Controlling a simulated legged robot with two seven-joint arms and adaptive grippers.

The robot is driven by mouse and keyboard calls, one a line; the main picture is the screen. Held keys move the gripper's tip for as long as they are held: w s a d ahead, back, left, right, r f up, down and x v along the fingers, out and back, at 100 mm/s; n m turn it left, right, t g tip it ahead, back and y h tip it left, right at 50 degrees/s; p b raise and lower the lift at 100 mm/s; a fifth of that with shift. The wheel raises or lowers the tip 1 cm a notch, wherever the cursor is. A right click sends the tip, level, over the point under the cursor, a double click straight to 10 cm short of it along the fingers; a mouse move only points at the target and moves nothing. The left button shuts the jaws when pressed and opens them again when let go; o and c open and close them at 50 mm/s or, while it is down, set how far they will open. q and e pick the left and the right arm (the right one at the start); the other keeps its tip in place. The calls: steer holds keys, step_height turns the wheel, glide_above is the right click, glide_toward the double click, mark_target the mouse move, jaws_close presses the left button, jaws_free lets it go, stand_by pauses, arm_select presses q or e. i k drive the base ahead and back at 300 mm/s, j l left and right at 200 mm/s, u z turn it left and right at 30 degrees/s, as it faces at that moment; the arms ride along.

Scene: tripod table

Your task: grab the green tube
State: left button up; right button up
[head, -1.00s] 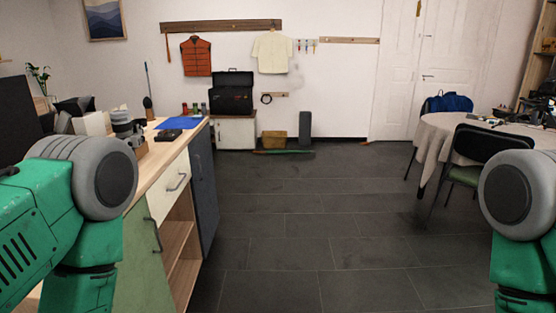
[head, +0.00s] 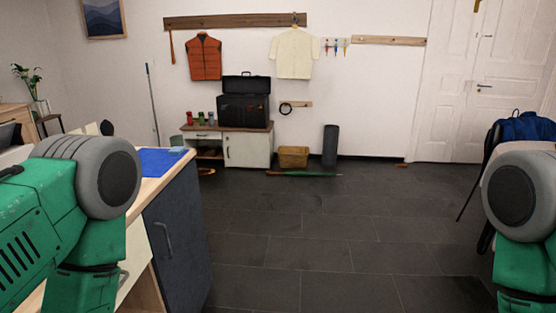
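A long thin green object (head: 304,174) lies on the floor by the far wall, in front of a wicker basket. Several small red and green containers stand on the low cabinet at the back; a green one (head: 201,117) is between red ones. They are too small to tell which thing is the green tube. My green and grey arm parts show at the left and right edges of the head view, but neither gripper is in view.
A wooden-topped counter (head: 170,175) with a blue mat is close on my left. A low cabinet (head: 247,150) bears a black toolbox (head: 243,108). The basket (head: 293,157) and a dark roll (head: 330,146) stand by the wall. A chair and blue bag (head: 527,127) are right. The middle floor is clear.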

mark_target(200, 114)
steer(key=i, duration=1.95)
steer(key=i+l, duration=0.1)
steer(key=i, duration=1.85)
steer(key=i+j+u, duration=0.3)
steer(key=i+u, duration=0.15)
steer(key=i, duration=0.2)
steer(key=i+u, duration=0.45)
steer(key=i, duration=0.25)
steer(key=i+j, duration=0.35)
steer(key=j, duration=0.15)
steer(key=i+j+u, duration=0.1)
steer(key=i+j, duration=0.2)
steer(key=j, duration=0.25)
